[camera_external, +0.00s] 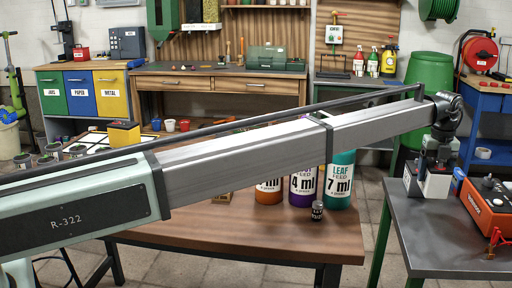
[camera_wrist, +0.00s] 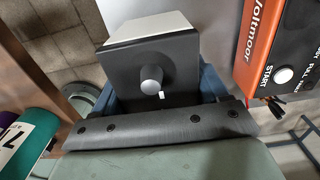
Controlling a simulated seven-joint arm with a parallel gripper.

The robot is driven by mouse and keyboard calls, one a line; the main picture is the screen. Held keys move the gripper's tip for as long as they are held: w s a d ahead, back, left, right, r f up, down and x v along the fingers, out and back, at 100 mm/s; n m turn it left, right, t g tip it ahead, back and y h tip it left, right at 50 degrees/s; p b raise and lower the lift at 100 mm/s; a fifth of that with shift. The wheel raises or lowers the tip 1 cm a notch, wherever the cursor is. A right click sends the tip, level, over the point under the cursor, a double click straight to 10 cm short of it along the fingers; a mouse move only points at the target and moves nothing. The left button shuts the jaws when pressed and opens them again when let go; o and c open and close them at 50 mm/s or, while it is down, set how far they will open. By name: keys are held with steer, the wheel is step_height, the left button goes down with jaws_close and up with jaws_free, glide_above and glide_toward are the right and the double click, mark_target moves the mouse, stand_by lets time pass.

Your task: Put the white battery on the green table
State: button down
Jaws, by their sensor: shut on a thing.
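The white battery (camera_external: 435,184) has a black top with a grey round terminal, seen close up in the wrist view (camera_wrist: 150,62). My gripper (camera_external: 437,165) is shut on it, with blue-grey fingers at its sides in the wrist view (camera_wrist: 155,92). The battery is at the back left part of the green table (camera_external: 440,235), which has a dark grey top and green legs. I cannot tell whether its underside touches the tabletop.
An orange-and-black Voltmoor device (camera_external: 487,200) stands close to the right of the battery. The table's front left is clear. Large bottles (camera_external: 340,180) stand on the wooden table (camera_external: 240,232).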

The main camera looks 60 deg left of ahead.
mark_target(437, 163)
steer(key=shift+f, duration=4.1)
steer(key=shift+f, duration=0.15)
jaws_free()
step_height(437, 163, up, 12)
steer(key=shift+r, duration=0.1)
